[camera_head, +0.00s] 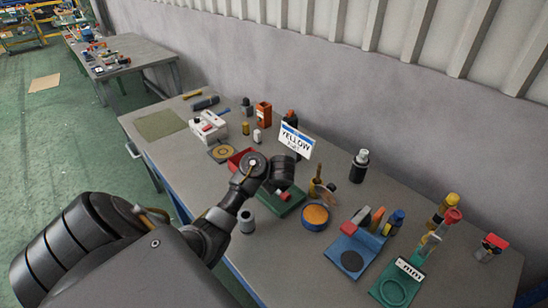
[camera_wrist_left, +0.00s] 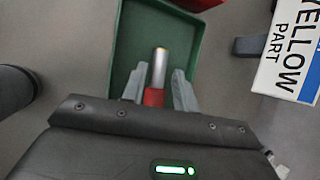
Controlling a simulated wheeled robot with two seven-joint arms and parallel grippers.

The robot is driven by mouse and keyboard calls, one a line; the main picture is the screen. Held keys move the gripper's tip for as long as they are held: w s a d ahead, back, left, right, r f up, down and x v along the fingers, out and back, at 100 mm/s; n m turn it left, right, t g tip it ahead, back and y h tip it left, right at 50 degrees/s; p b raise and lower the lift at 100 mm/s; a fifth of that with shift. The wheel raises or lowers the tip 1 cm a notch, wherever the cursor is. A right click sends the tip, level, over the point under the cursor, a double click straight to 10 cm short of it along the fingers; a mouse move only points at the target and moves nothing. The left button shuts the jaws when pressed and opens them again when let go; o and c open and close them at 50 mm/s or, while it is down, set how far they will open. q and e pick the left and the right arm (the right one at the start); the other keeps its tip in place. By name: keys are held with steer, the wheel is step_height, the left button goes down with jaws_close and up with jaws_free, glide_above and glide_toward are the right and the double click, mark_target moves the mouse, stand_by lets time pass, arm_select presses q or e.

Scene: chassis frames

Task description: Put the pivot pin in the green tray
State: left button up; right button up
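The green tray (camera_head: 292,207) lies on the table below my left gripper; its wall also shows in the wrist view (camera_wrist_left: 200,57). A pin (camera_wrist_left: 160,66) with a silver shaft, a yellowish band and a red end, apparently the pivot pin, shows against the tray floor. Its red end (camera_head: 283,196) also shows over the tray in the head view. My left gripper (camera_wrist_left: 161,74) points down at the tray, its grey fingers on both sides of the pin with narrow gaps visible. Its palm hides part of the tray. My right gripper is out of view.
A sign reading "YELLOW PART" (camera_head: 296,141) stands close behind the gripper. A grey cylinder (camera_head: 246,221) stands in front.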

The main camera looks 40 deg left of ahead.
arm_select(q)
steer(key=p+v, duration=0.2)
steer(key=v, duration=0.6)
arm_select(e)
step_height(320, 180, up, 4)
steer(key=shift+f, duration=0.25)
